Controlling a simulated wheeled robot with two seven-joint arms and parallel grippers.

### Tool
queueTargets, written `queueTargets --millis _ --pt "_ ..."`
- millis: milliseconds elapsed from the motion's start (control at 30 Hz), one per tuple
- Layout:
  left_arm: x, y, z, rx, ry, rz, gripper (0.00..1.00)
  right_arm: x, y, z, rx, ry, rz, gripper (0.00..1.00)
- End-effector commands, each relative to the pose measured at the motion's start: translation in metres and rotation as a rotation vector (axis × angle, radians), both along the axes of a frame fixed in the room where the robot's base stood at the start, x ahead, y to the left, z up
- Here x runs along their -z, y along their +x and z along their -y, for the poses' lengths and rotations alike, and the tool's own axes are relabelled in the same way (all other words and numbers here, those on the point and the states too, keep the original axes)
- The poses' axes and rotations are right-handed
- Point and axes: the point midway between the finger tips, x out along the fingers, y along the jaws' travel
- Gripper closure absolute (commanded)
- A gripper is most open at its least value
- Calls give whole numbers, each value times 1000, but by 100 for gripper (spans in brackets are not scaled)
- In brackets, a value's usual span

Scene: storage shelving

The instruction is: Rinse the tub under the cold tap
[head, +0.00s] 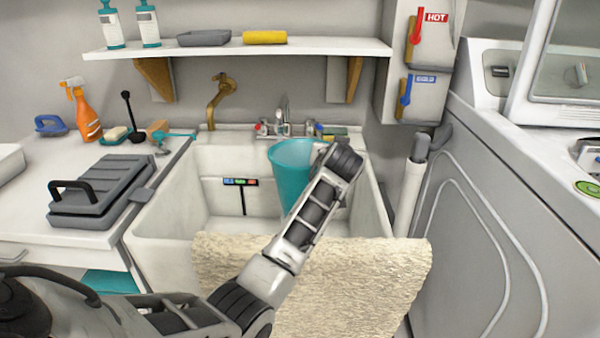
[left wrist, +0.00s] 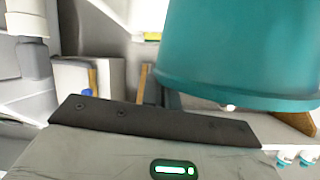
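The teal tub (head: 288,160) is in the white sink (head: 160,225), open end up and slightly tilted. It fills the upper right of the left wrist view (left wrist: 240,50). My left gripper (head: 322,152) is at the tub's right rim; its fingers are hidden, so I cannot tell whether they grip it. I cannot tell whether the tub touches the sink floor. Behind it are a chrome tap (head: 284,126) and, further left, a brass spout (head: 215,100). On the right wall are a red lever (head: 416,27) marked HOT and a blue lever (head: 405,91) with an unreadable label. My right gripper is not in view.
A beige mat (head: 340,290) hangs over the sink's front edge. A shelf (head: 240,49) crosses above. The left counter holds a grey lidded case (head: 103,190), an orange spray bottle (head: 84,115) and small items. A white machine (head: 510,190) bounds the right. The sink's left half is open.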

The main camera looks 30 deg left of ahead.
Motion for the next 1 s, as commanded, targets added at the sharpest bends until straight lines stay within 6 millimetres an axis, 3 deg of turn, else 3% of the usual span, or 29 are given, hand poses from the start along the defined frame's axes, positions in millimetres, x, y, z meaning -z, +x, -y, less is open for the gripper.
queueTargets --millis 433,1000 --pt "-1 -24 26 1 0 0 100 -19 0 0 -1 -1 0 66" --pt "-1 -26 28 0 0 1 100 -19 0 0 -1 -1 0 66"
